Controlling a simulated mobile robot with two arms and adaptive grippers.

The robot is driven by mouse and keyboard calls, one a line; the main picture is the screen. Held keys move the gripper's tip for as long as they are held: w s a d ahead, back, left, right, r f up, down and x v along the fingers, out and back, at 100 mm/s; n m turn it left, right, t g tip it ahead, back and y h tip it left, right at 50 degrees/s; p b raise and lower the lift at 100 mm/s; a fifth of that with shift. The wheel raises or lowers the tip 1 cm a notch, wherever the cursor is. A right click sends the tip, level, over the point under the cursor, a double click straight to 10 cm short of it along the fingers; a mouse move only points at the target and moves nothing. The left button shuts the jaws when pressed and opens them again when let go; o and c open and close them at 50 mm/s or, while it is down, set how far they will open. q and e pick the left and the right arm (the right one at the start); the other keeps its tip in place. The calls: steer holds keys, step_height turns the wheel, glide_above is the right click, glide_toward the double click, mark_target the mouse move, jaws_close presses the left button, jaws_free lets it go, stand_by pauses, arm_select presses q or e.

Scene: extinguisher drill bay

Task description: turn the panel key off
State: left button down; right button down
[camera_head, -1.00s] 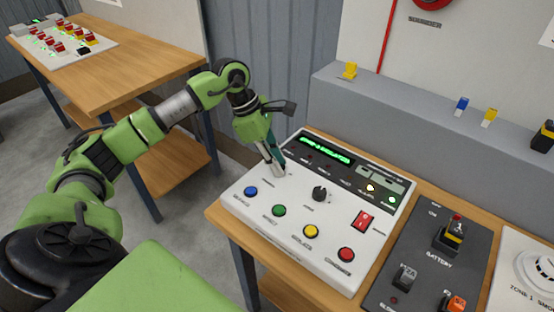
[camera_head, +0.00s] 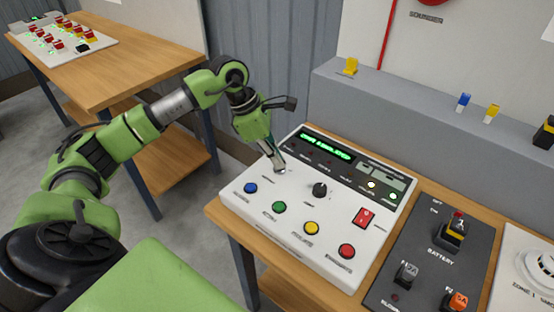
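The white control panel (camera_head: 290,240) lies on the wooden bench. It has a green-lit display (camera_head: 325,146), a black knob (camera_head: 320,190), a red rocker switch (camera_head: 366,217) and blue, green, yellow and red buttons along its front. My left gripper (camera_head: 280,168) points down at the panel's upper left, with its fingertips at a small round fitting that looks like the key switch. The fingers look close together. The gripper hides most of that fitting, so the key and any grip on it cannot be made out. My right gripper is not in view.
A dark board (camera_head: 425,262) with a battery switch and fuses lies right of the panel, beside a white detector board (camera_head: 530,268). A grey ledge (camera_head: 420,120) with small coloured blocks runs behind. Another wooden table (camera_head: 125,65) stands at the back left.

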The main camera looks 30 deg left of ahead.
arm_select(q)
steer(key=n+b, duration=0.1)
steer(key=n, duration=0.1)
steer(key=n+t+y+b, duration=0.1)
steer(key=n+b, duration=0.1)
steer(key=n, duration=0.1)
steer(key=shift+s+d+f+t, duration=0.1)
steer(key=shift+t, duration=0.2)
steer(key=n+y+b, duration=0.1)
steer(key=n, duration=0.1)
steer(key=shift+n, duration=0.3)
steer(key=shift+d+n+t+y+b, duration=0.1)
steer(key=shift+n+t+y+b, duration=0.35)
steer(key=shift+n, duration=0.95)
steer(key=shift+y, duration=0.25)
steer(key=c, duration=2.3)
jaws_free()
steer(key=v, duration=1.2)
steer(key=shift+r, duration=0.25)
